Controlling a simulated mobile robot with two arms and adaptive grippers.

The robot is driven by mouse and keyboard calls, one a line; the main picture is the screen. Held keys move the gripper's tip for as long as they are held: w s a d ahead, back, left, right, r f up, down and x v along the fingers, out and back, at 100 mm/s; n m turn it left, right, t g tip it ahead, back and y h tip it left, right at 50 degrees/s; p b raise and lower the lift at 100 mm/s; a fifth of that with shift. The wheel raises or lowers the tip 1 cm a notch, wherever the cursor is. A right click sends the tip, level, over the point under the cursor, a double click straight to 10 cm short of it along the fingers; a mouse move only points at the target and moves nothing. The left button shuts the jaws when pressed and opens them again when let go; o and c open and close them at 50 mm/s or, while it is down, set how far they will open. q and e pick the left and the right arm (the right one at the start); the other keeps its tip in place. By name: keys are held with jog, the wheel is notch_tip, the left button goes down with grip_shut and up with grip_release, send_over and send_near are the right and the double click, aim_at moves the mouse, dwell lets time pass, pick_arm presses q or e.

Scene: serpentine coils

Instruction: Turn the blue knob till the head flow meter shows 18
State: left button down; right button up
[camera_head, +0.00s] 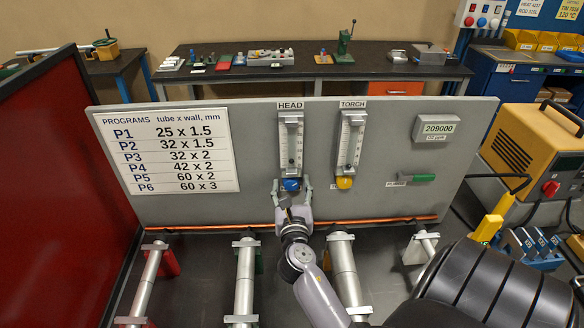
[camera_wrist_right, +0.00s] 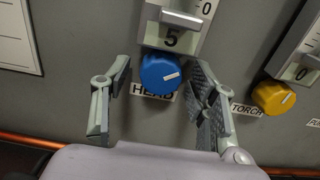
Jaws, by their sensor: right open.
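The blue knob (camera_head: 291,184) sits on the grey panel, under the glass-tube head flow meter (camera_head: 290,143) labelled HEAD. The meter's float and reading are too small to tell. In the right wrist view the blue knob (camera_wrist_right: 160,73) shows a white mark pointing to the right and slightly up. My right gripper (camera_head: 291,188) is open in front of the panel, one finger on each side of the blue knob. In the wrist view, gaps show between the knob and both fingers. My left gripper is out of view.
A yellow knob (camera_head: 344,183) sits right of the blue one, under the TORCH meter (camera_head: 350,140). A program chart (camera_head: 168,150) is on the left. A copper tube (camera_head: 350,222) and metal rollers lie below.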

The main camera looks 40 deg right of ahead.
jog(key=shift+a, duration=0.1)
jog(key=shift+c, duration=1.2)
jog(key=c, duration=0.9)
jog(key=shift+f+m+b, duration=0.1)
jog(key=shift+m+b, duration=0.25)
jog(key=shift+m, duration=0.55)
jog(key=m, duration=0.4)
jog(key=shift+b, duration=0.4)
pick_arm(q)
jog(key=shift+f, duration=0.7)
